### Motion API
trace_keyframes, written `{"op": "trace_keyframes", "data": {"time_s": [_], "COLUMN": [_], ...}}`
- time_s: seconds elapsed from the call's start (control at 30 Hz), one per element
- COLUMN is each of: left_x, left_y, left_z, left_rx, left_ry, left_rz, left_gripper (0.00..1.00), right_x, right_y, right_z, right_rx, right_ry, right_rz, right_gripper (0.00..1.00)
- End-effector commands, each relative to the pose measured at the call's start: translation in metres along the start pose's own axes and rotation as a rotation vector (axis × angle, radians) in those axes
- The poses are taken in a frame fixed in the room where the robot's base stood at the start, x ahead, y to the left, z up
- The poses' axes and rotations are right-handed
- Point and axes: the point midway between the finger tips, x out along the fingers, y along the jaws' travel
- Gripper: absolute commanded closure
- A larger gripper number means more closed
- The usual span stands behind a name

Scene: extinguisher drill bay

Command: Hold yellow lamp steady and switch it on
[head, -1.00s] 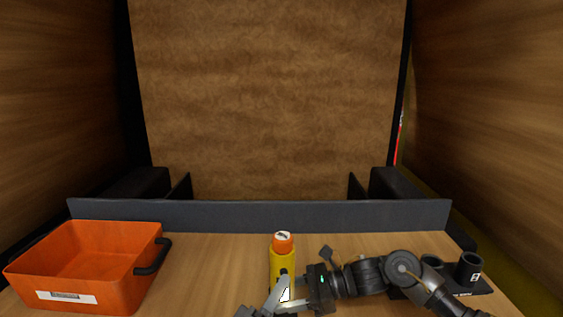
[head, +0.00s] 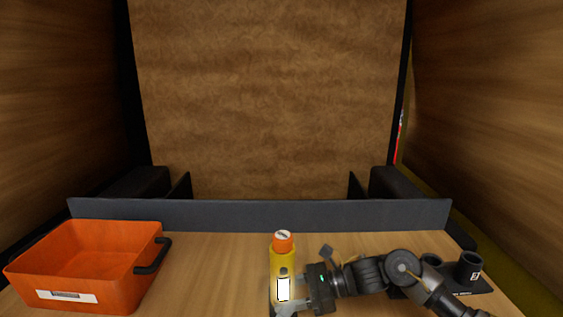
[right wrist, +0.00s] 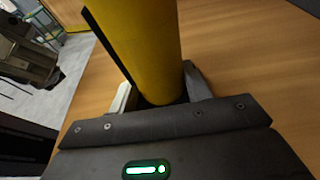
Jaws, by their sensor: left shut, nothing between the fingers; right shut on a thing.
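The yellow lamp (head: 283,257) stands upright on the bench with an orange cap. A bright white panel and a small dark spot above it show on its front. My right gripper (head: 290,303) is shut on the lamp's lower body from the right. The right wrist view shows the yellow body (right wrist: 140,45) between its two fingers (right wrist: 160,98). My left gripper is out of the head view. A dark mechanical part at the left of the right wrist view looks like my left gripper (right wrist: 42,75), shut and apart from the lamp; its fingertips are unclear.
An orange bin (head: 85,268) with a black handle stands on the left of the bench. A black holder (head: 468,268) with cups is at the right, partly behind my right arm. A dark low rail (head: 260,215) runs along the back. Bench left of the lamp is clear.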

Motion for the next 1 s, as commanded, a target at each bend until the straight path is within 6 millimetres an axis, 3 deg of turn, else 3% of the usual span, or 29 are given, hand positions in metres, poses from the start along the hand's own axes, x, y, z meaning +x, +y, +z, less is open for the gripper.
{"op": "trace_keyframes", "data": {"time_s": [0.27, 0.3, 0.47, 0.77, 1.0], "left_x": [-0.002, -0.002, -0.001, -0.001, -0.001], "left_y": [0.001, 0.001, 0.001, 0.001, 0.001], "left_z": [0.001, 0.001, 0.001, 0.001, 0.001], "left_rx": [0.001, 0.001, 0.001, 0.001, 0.001], "left_ry": [0.001, 0.001, 0.000, 0.000, 0.000], "left_rz": [0.000, 0.000, 0.000, 0.000, 0.000], "left_gripper": [1.00, 1.00, 1.00, 1.00, 1.00], "right_x": [0.000, 0.000, 0.000, -0.002, -0.035], "right_y": [0.000, 0.000, 0.000, 0.000, -0.001], "right_z": [0.000, 0.000, 0.000, 0.000, -0.001], "right_rx": [0.000, 0.000, 0.000, 0.000, -0.002], "right_ry": [0.000, 0.000, 0.000, 0.000, 0.003], "right_rz": [0.001, 0.001, 0.000, 0.000, -0.003], "right_gripper": [0.71, 0.48, 0.27, 0.26, 0.26]}}
